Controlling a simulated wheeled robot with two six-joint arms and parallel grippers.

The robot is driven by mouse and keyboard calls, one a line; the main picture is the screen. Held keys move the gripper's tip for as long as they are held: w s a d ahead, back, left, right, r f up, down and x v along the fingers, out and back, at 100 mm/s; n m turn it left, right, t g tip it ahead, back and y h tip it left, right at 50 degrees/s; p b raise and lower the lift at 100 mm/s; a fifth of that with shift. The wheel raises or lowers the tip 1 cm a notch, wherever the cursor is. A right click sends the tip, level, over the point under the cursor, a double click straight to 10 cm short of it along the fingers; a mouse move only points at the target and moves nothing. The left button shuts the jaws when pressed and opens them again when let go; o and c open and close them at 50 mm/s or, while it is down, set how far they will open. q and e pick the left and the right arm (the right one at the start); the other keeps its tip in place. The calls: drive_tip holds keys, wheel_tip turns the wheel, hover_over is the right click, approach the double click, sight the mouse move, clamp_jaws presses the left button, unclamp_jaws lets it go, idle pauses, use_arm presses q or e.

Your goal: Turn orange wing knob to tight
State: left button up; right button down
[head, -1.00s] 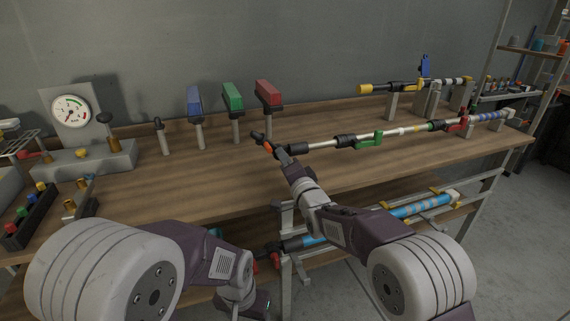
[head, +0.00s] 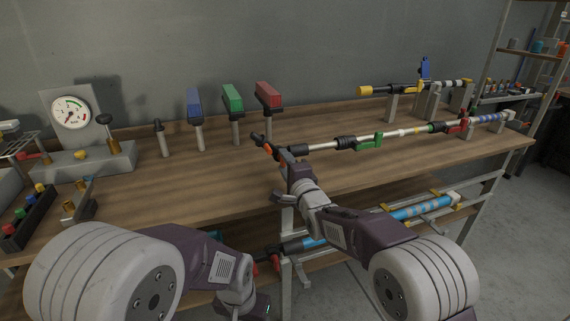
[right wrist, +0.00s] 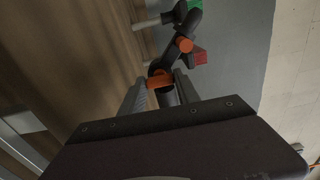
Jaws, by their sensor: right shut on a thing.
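The orange wing knob (right wrist: 160,80) shows in the right wrist view between the fingers of my right gripper (right wrist: 162,92). In the head view its orange (head: 277,154) shows small beside the dark nozzle end of a long lance (head: 322,146) above the bench. My right gripper (head: 284,160) is shut on the knob. A round orange part (right wrist: 184,45) sits farther along the black nozzle body in the wrist view. The fingers partly hide the knob, so its exact angle is unclear. My left gripper (head: 250,306) is low at the bottom edge, partly cut off, and its jaws cannot be made out.
Blue (head: 194,103), green (head: 232,98) and red (head: 268,95) blocks stand on posts behind the nozzle. A gauge (head: 70,112) stands at the left. A second lance (head: 405,88) rests on stands at the back right. The bench front (head: 180,180) is mostly clear.

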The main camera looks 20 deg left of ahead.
drive_tip(key=c, duration=0.9)
unclamp_jaws()
drive_tip(key=shift+s, duration=0.1)
drive_tip(key=v, duration=0.9)
drive_tip(key=shift+d, duration=0.15)
